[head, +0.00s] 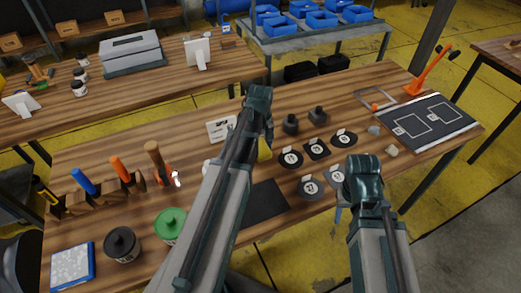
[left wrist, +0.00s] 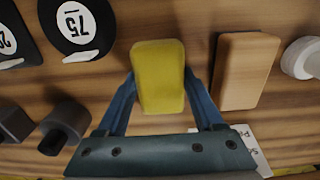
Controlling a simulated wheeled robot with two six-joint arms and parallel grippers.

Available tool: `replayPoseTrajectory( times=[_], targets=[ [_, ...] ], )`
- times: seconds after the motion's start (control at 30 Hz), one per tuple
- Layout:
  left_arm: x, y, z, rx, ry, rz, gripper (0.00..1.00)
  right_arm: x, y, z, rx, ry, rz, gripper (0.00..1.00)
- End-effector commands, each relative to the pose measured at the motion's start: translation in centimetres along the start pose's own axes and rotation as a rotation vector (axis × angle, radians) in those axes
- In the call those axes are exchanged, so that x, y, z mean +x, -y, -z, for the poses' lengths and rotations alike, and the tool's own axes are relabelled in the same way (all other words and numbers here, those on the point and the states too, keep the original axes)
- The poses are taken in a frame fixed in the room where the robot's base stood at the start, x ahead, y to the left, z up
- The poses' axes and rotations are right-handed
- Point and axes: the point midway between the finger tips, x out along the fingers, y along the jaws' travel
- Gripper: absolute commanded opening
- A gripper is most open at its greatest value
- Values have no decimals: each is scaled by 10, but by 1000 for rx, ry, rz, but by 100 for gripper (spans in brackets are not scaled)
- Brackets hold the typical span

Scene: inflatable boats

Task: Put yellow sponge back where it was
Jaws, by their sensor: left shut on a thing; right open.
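The yellow sponge (left wrist: 158,75) is between the two blue fingers of my left gripper (left wrist: 159,90), which is shut on it. In the head view a yellow part of the sponge (head: 264,151) shows beside my left forearm, which hides the rest and the fingers. I cannot tell whether the sponge touches the table. A light wooden block (left wrist: 245,70) lies just right of the sponge in the left wrist view, apart from it. My right gripper (head: 342,210) is over the front right of the table, open, with its fingers mostly hidden by its wrist.
Black round and square numbered patches (head: 291,159) lie right of the sponge, with dark blocks (head: 318,115) behind. A dark mat (head: 266,208) lies in front. A tool rack (head: 105,195) and tins (head: 122,245) stand left.

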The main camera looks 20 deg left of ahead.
Motion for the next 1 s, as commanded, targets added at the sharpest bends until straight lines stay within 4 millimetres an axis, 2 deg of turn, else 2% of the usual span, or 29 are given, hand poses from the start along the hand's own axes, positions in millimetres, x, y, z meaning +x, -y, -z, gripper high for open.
replayPoseTrajectory(
  times=[0.23,0.27,0.4,0.43,0.77,1.0],
  targets=[
    [3,0,0,0,0,0,24,3,0,0,0,0,0,50],
    [3,0,0,0,0,0,70,3,0,0,0,0,0,50],
    [2,0,0,0,0,0,96,2,0,0,0,0,0,50],
    [2,0,0,0,0,0,99,2,0,0,0,0,0,50],
    [1,0,0,0,0,0,99,1,0,0,0,0,0,50],
    [-13,0,0,0,0,0,99,-13,-1,-1,0,0,0,50]
  ],
)
